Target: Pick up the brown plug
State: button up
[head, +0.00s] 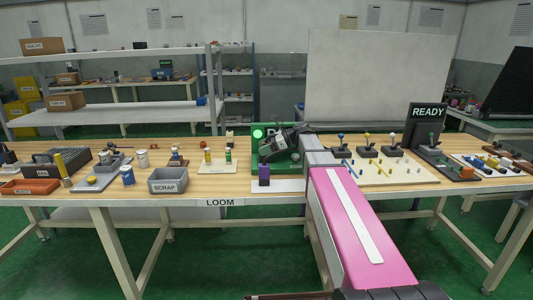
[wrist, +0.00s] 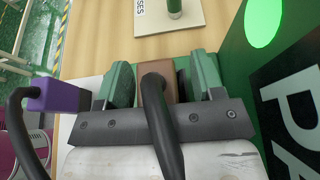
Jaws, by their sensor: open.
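The brown plug (wrist: 154,67) shows in the wrist view between the two fingers of my gripper (wrist: 162,80), with a thick black cable running from it toward the camera. My gripper is open, with one green-tipped finger on each side of the plug. Whether either finger touches it I cannot tell. In the head view my gripper (head: 283,146) is in front of the green panel (head: 258,152) and hides the brown plug.
A purple plug (wrist: 62,95) with a black cable is left of my gripper in the wrist view; it also shows in the head view (head: 264,175). A lit green lamp (head: 257,134) is on the panel. A grey SCRAP bin (head: 168,187) is farther left on the table.

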jog(key=c, duration=1.1)
jog(key=shift+r, duration=0.1)
